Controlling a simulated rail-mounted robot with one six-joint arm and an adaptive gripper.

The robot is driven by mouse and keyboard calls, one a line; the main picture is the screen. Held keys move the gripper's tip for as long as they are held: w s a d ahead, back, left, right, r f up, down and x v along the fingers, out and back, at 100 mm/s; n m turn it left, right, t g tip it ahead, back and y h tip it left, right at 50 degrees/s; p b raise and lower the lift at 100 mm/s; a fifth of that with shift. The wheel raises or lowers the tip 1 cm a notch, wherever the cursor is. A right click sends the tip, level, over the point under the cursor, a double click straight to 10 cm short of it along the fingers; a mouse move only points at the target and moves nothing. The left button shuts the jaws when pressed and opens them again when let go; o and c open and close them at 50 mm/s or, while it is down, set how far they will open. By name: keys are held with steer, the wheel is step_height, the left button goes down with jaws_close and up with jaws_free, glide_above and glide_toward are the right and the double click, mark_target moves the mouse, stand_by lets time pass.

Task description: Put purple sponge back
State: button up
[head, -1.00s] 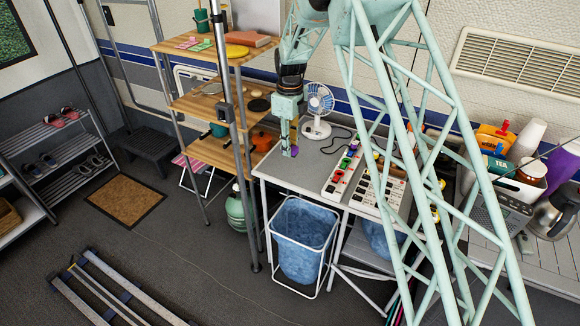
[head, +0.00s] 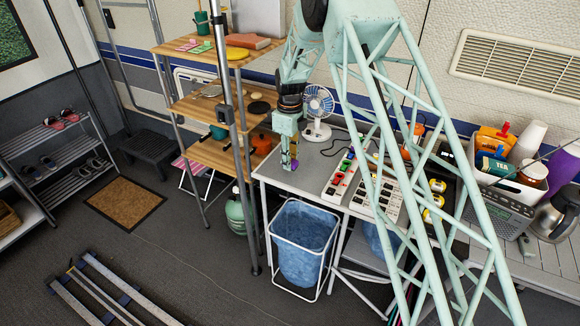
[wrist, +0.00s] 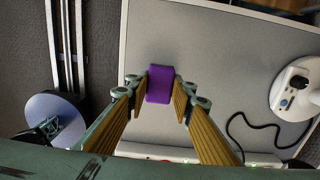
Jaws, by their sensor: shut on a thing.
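The purple sponge (wrist: 160,84) is a small block between my fingertips in the wrist view. My gripper (wrist: 162,98) is shut on it, with one finger at each side. In the head view my gripper (head: 288,163) points down over the left end of the grey table (head: 318,168). The sponge is very small there and partly hidden by the fingers. I cannot tell whether it touches the tabletop. Pink (head: 187,44) and green (head: 201,47) flat pieces lie on the top wooden shelf (head: 170,47).
A white fan (head: 318,112) stands close to the right of my gripper, its cable trailing on the table. Power strips (head: 378,190) lie further right. A wooden shelf rack with a metal post (head: 240,180) stands left. A blue-lined bin (head: 301,240) is below the table's front edge.

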steer(key=shift+f, duration=1.4)
steer(key=shift+f, duration=0.1)
steer(key=o, duration=0.8)
steer(key=shift+c, duration=0.2)
steer(key=shift+r+p, duration=0.45)
steer(key=shift+r, duration=5.7)
